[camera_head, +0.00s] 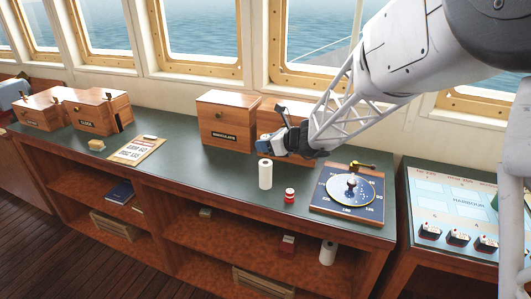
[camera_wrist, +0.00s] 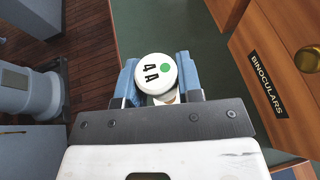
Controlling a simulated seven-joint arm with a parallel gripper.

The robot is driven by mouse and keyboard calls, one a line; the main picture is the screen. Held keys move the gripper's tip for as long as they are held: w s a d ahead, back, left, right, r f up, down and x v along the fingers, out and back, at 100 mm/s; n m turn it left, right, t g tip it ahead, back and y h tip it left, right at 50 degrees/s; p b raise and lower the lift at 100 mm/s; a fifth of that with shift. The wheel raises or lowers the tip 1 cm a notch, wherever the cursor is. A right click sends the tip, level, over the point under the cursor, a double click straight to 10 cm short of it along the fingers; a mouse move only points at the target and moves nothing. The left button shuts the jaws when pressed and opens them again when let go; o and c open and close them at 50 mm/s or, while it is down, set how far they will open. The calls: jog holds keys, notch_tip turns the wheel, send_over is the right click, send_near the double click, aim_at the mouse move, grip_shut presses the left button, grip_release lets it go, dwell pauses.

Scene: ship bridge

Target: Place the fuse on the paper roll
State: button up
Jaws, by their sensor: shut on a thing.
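The fuse (camera_wrist: 156,73) is a white round piece marked "4A" with a green dot. My gripper (camera_wrist: 157,82) is shut on it, with a blue finger at each side. In the head view my gripper (camera_head: 268,145) is low over the counter, close to the top of the paper roll (camera_head: 265,175). The paper roll is a white cylinder standing upright on the dark green counter. The fuse is hard to make out in the head view. I cannot tell whether the fuse touches the roll.
A wooden box labelled "BINOCULARS" (camera_head: 226,119) stands behind; it also shows in the wrist view (camera_wrist: 272,75). A small red and white object (camera_head: 290,195) and a blue dial board (camera_head: 349,194) are right of the roll. Another white roll (camera_head: 327,252) stands on the lower shelf.

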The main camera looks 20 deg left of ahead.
jog(key=shift+f, duration=0.1)
jog(key=shift+f, duration=1.65)
jog(key=shift+f, duration=0.1)
jog(key=o, duration=0.9)
jog(key=shift+d+r, duration=0.1)
jog(key=shift+r, duration=0.1)
jog(key=v, duration=1.1)
jog(key=shift+s+d, duration=0.1)
jog(key=shift+d, duration=0.25)
jog(key=shift+r, duration=0.1)
